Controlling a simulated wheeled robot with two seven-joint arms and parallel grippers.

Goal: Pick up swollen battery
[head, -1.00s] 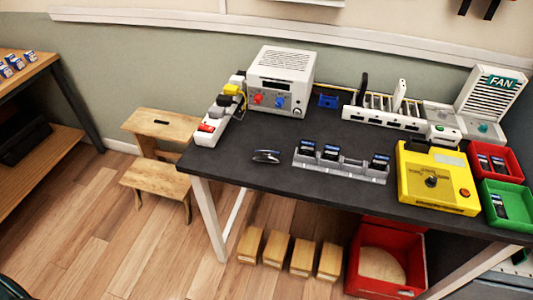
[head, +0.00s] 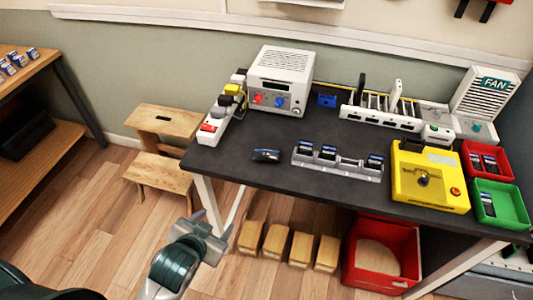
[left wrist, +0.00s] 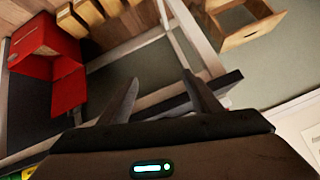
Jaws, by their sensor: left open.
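A small dark battery (head: 266,155) lies alone on the dark table top, left of a grey slotted rack (head: 337,163). The rack holds several dark batteries with blue marks. Which battery is swollen is hard to tell at this size. My left gripper (head: 208,229) is open and empty, in front of the table's left front leg and away from the battery. In the left wrist view its two fingers (left wrist: 160,98) are spread with nothing between them. My right gripper is not in view.
A yellow tester (head: 430,177), a red bin (head: 487,160) and a green bin (head: 499,204) stand at the table's right. A white power supply (head: 280,80) stands at the back. A wooden step stool (head: 163,125) is left of the table. A red box (head: 383,255) sits below it.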

